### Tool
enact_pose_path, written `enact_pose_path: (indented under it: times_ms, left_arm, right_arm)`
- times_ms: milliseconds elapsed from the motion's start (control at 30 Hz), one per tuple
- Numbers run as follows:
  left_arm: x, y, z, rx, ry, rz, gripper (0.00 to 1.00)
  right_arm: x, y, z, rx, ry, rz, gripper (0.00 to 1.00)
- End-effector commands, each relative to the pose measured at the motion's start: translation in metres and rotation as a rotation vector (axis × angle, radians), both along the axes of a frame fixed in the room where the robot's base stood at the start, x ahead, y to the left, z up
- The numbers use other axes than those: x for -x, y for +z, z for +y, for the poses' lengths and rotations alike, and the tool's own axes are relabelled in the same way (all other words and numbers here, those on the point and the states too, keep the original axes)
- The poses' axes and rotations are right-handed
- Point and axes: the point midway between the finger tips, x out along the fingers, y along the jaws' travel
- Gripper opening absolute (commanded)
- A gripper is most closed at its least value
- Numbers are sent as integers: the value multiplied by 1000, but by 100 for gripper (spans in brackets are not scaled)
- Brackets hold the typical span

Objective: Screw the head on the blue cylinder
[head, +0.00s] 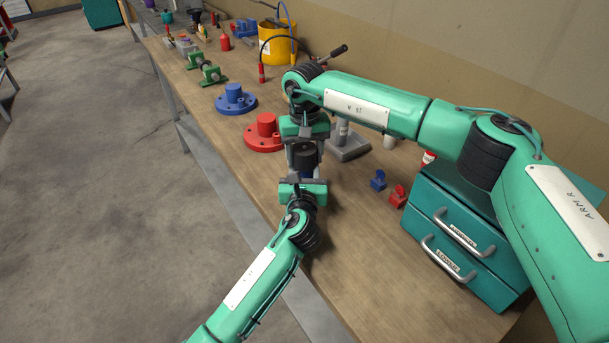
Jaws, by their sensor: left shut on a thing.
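The blue cylinder (306,172) is between my two grippers, over the wooden table; only a small part of its blue side shows. My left gripper (304,181) comes up from below in the picture and is shut on the blue cylinder. A dark, black head-like piece (305,156) is just above the cylinder in the picture, in line with it. My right gripper (305,146) is at this dark piece from the far side, with grey fingers beside it. I cannot tell whether these fingers press on it, or whether the piece touches the cylinder.
A red flanged part (266,130) and a blue flanged part (234,98) stand left of my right gripper. A grey stand (350,147), small blue (378,181) and red (398,196) parts and a teal drawer unit (465,240) are to the right. The table's front edge is clear.

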Motion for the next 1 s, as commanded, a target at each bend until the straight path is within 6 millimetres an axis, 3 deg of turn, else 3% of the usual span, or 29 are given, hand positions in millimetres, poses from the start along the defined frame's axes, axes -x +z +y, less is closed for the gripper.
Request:
enact_pose_path:
  times_ms: [233, 1000]
  left_arm:
    - [0, -1, 0, 0, 0, 1, 0]
    - [0, -1, 0, -1, 0, 1, 0]
  right_arm:
    - [0, 0, 0, 0, -170, 0, 29]
    - [0, 0, 0, 0, -1398, 0, 29]
